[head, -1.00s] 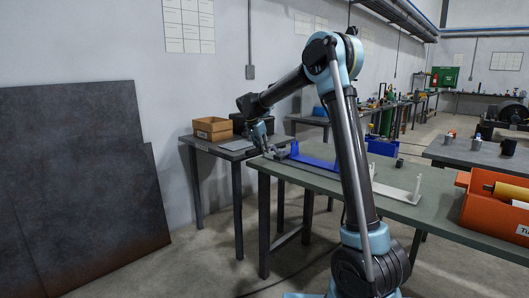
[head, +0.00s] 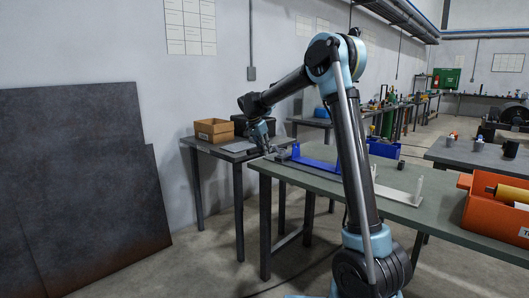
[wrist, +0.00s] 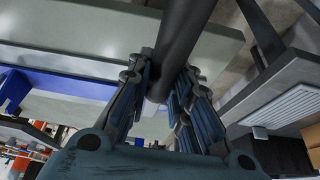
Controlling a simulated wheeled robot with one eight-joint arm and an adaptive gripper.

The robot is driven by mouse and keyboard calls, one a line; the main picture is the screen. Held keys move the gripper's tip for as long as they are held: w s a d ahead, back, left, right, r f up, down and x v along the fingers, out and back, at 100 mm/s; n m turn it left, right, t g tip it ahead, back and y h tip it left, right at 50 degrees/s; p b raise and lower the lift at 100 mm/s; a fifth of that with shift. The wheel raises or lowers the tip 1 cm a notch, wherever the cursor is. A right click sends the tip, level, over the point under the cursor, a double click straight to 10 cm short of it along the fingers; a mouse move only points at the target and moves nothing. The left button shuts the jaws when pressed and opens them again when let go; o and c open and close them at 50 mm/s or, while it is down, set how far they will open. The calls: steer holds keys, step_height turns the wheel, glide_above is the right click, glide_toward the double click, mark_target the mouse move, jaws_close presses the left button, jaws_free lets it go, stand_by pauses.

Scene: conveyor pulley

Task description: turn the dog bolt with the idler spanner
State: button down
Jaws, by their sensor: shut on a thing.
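My gripper (head: 266,146) is low over the left end of the green bench, by the blue bracket. In the wrist view my gripper (wrist: 163,82) is shut on a dark round bar, which I take to be the handle of the idler spanner (wrist: 183,30). The bar runs from between the fingers up past the top edge of the picture, so its far end is out of view. The dog bolt cannot be made out in either view. Whether the spanner is seated on it cannot be told.
The blue bracket (head: 318,164) and a cream upright bracket (head: 398,194) stand on the green bench (head: 345,187). A dark cup (head: 401,165) stands behind. An orange bin (head: 492,212) with a yellow roller is at right. A side table at left holds a cardboard box (head: 214,131).

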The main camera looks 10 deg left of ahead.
steer(key=shift+r, duration=1.65)
steer(key=shift+f, duration=1.95)
steer(key=shift+f, duration=0.25)
steer(key=w+a+m, duration=0.1)
steer(key=w+a+m+g, duration=0.1)
steer(key=w+m, duration=0.1)
steer(key=w+a+m+h, duration=0.1)
steer(key=m, duration=0.1)
steer(key=shift+w+a+g, duration=0.15)
steer(key=shift+a+g, duration=0.05)
steer(key=shift+g, duration=0.1)
steer(key=shift+d, duration=0.1)
steer(key=shift+r, duration=0.2)
